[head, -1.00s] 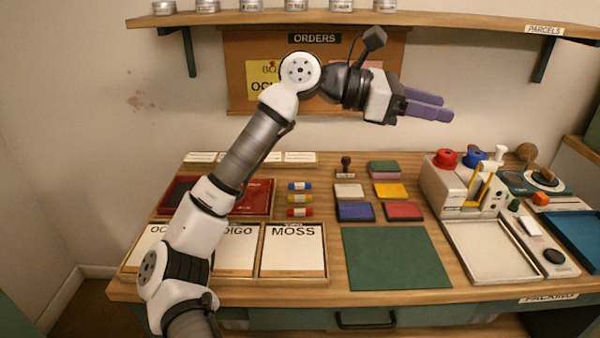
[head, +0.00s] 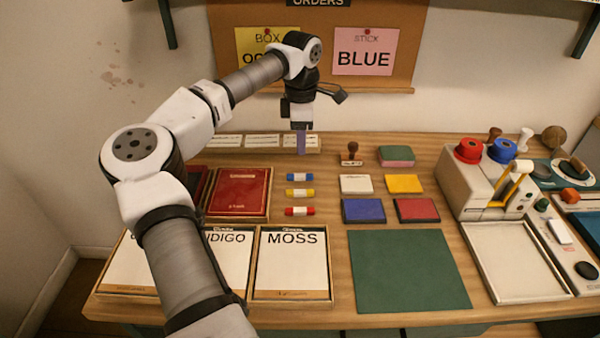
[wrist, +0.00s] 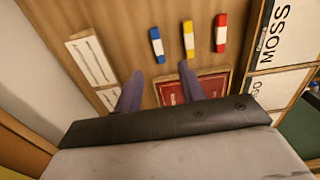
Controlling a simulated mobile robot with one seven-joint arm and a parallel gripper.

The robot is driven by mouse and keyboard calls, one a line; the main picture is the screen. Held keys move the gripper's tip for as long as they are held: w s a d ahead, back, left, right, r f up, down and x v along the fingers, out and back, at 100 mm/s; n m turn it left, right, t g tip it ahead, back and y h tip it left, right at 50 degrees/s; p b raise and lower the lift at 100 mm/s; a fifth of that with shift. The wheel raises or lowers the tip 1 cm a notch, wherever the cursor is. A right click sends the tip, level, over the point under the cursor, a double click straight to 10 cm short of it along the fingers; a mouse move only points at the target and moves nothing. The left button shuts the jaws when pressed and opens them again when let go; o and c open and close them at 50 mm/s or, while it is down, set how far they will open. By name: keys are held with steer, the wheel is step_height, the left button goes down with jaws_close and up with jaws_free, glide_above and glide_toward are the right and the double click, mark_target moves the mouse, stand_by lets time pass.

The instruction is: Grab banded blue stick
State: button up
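The blue stick (head: 300,177) with a white band lies on the table, at the back of a short column of banded sticks. It also shows in the wrist view (wrist: 157,45), beyond my fingertips. A yellow stick (head: 300,193) and a red stick (head: 299,211), each with a white band, lie in front of it. My gripper (head: 302,143) points down above the back of the table, behind the blue stick and apart from it. In the wrist view its two purple fingers (wrist: 160,83) are spread with nothing between them.
A red box (head: 239,192) lies left of the sticks. Pale label cards (head: 262,141) lie behind them, and the MOSS box (head: 290,264) stands in front. Ink pads (head: 363,210) and a stamp (head: 351,155) sit to the right. A green mat (head: 408,270) is bare.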

glide_above(298, 175)
steer(key=f, duration=0.5)
steer(key=shift+s+d+p, duration=0.1)
steer(key=shift+d+p, duration=0.2)
steer(key=shift+d, duration=0.05)
steer(key=shift+w+a+f+p, duration=0.15)
steer(key=shift+f+p, duration=0.3)
steer(key=shift+f, duration=0.95)
steer(key=shift+w+a+f+p, duration=0.15)
steer(key=shift+f+p, duration=0.25)
steer(key=shift+f, duration=1)
steer(key=shift+s, duration=0.1)
jaws_close()
